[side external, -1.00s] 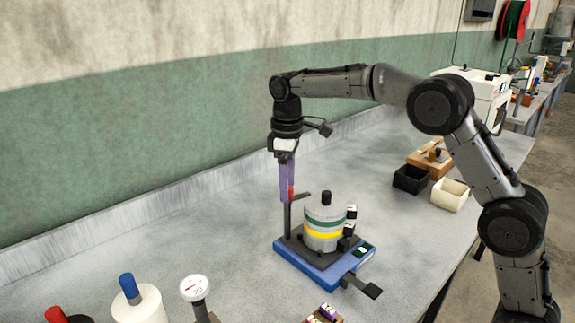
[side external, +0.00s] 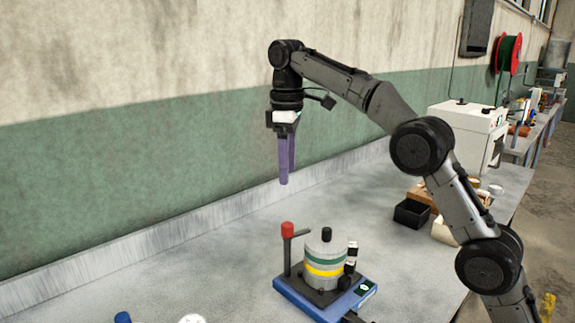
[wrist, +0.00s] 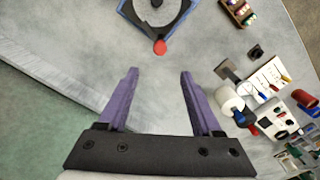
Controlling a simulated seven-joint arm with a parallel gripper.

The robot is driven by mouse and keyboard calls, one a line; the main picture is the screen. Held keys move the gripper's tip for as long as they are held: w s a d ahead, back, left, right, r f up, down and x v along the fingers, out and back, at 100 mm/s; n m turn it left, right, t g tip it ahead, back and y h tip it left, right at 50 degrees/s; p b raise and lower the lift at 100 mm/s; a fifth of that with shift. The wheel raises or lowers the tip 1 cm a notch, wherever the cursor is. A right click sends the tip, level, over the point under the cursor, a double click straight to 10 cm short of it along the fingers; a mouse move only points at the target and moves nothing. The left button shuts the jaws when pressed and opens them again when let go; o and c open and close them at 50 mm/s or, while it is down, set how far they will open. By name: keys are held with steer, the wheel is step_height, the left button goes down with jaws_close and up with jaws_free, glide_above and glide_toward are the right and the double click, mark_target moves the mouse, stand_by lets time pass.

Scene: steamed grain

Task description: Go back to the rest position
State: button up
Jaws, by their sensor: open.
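My gripper (side external: 286,182) is open and empty, raised well above the bench with its purple fingers pointing down. In the wrist view its two fingers (wrist: 158,72) stand wide apart with nothing between them. Below it, to the right in the side view, is a device with a blue base (side external: 310,302). On it stands a grey drum (side external: 325,248) with green and yellow bands and a black knob. A red-topped post (side external: 287,230) stands upright at the device's left. The red top also shows in the wrist view (wrist: 159,47), ahead of the fingers and apart from them.
A black bin (side external: 411,213) and a white bin (side external: 445,231) sit on the bench at right, near a white cabinet (side external: 466,130). The wall runs behind the bench. In the wrist view, a white cylinder (wrist: 229,99) and other items lie at right. The air around my gripper is clear.

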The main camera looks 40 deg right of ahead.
stand_by(0.4)
steer(key=s+d+r+t, duration=0.2)
steer(key=s+r, duration=0.8)
steer(key=s, duration=0.3)
steer(key=s+f+m+t, duration=0.1)
steer(key=s+f+m, duration=0.15)
steer(key=s, duration=0.85)
steer(key=s+f+m+t, duration=0.1)
steer(key=s+f, duration=0.2)
steer(key=f, duration=0.3)
steer(key=s+f+m, duration=0.2)
steer(key=s+f, duration=0.1)
steer(key=f, duration=0.3)
steer(key=s+d+f+m+t, duration=0.1)
steer(key=s+f, duration=0.2)
steer(key=f, duration=0.3)
steer(key=shift+s+f+t, duration=0.3)
steer(key=shift+s+f, duration=0.05)
steer(key=shift+d, duration=0.1)
